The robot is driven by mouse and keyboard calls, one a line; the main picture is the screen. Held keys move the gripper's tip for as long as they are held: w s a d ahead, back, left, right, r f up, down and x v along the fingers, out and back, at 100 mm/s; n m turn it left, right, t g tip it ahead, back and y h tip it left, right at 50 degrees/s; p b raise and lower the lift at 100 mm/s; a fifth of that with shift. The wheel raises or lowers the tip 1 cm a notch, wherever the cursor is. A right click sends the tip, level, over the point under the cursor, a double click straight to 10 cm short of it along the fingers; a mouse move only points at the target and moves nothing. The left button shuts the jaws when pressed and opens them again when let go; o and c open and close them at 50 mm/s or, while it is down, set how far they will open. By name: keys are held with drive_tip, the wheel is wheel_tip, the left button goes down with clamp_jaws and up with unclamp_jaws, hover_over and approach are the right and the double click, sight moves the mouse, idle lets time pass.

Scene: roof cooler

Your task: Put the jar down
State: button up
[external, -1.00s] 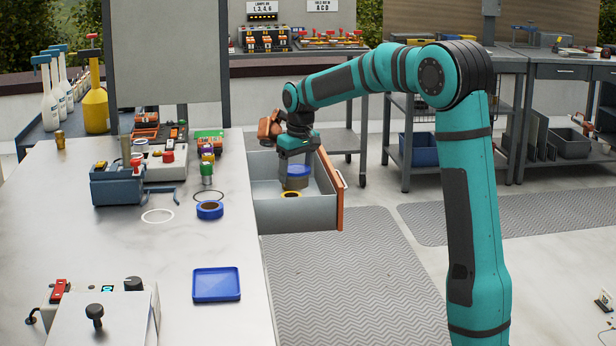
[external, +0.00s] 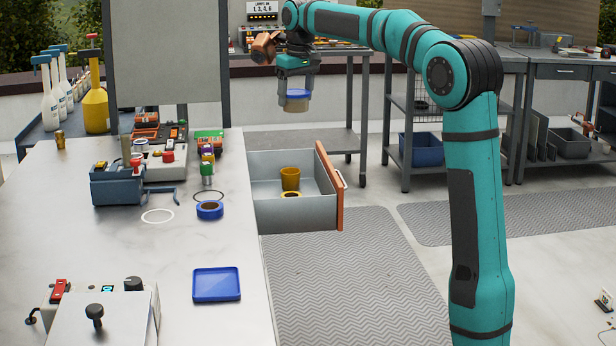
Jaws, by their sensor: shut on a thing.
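My gripper (external: 297,84) is shut on the jar (external: 295,103), which has a blue upper part and a pale body. It holds the jar upright, in the air, well above the open drawer (external: 292,214). The jar touches nothing below it. The fingertips are small and partly merge with the jar's top in this view.
In the drawer are a yellow-orange cup (external: 290,178) and a yellow-and-black roll (external: 291,194). On the counter are a white ring (external: 158,216), a blue tape roll (external: 210,211), a blue tray (external: 217,284) and a blue-grey box (external: 117,186). Bare counter surrounds the tray.

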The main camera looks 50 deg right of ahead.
drive_tip(key=a+n, duration=0.2)
drive_tip(key=a, duration=1.2)
drive_tip(key=s+a+n, duration=0.2)
drive_tip(key=s+a, duration=0.3)
drive_tip(key=a, duration=0.7)
drive_tip(key=s+a+n+y, duration=0.1)
drive_tip(key=s+a+n, duration=0.3)
drive_tip(key=a, duration=0.7)
drive_tip(key=s+a+n, duration=0.1)
drive_tip(key=s+a, duration=0.5)
drive_tip(key=a, duration=0.6)
drive_tip(key=f, duration=1)
drive_tip(key=shift+s+f, duration=0.2)
drive_tip(key=shift+s, duration=0.1)
drive_tip(key=shift+f, duration=2.2)
drive_tip(key=shift+f, duration=0.1)
drive_tip(key=o, duration=1.1)
